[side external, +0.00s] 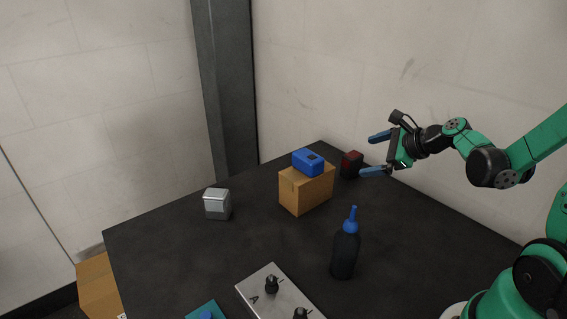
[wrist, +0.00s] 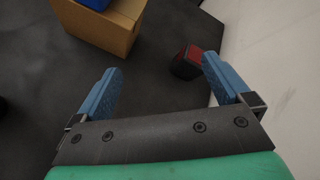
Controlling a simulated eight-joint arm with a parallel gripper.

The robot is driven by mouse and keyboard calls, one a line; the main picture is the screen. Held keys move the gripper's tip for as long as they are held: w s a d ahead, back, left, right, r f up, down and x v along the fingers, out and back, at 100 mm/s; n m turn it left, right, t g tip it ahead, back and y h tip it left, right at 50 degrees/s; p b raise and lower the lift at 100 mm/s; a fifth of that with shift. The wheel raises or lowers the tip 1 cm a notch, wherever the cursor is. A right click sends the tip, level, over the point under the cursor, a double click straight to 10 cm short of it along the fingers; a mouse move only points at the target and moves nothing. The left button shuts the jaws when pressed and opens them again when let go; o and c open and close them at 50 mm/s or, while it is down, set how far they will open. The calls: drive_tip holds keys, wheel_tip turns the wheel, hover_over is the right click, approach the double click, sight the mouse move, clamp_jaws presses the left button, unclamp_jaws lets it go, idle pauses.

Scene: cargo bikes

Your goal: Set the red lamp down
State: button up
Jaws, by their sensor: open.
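The red lamp (side external: 351,164) is a small dark block with a red face. It stands on the dark table near the back wall, just right of the cardboard box. In the wrist view the red lamp (wrist: 187,62) lies beyond the fingers, nearer the right finger and apart from both as far as I can tell. My gripper (side external: 374,154) is open and empty, to the right of the lamp in the side view.
A cardboard box (side external: 306,193) with a blue block (side external: 308,162) on top stands left of the lamp. A dark bottle (side external: 345,254) with a blue cap stands nearer the front. A grey block (side external: 217,204) is at left, a metal plate (side external: 262,291) in front. The wall (wrist: 270,70) is close on the right.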

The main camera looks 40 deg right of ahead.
drive_tip(key=s+a+r+n+g, duration=0.1)
drive_tip(key=s+a+n, duration=0.2)
drive_tip(key=a+n, duration=0.4)
drive_tip(key=s+a+r+n+g+h, duration=0.1)
drive_tip(key=a+n, duration=0.7)
drive_tip(key=n, duration=1.3)
drive_tip(key=shift+s+a+r+g, duration=0.2)
drive_tip(key=shift+s+r+g, duration=0.6)
drive_tip(key=shift+s, duration=0.25)
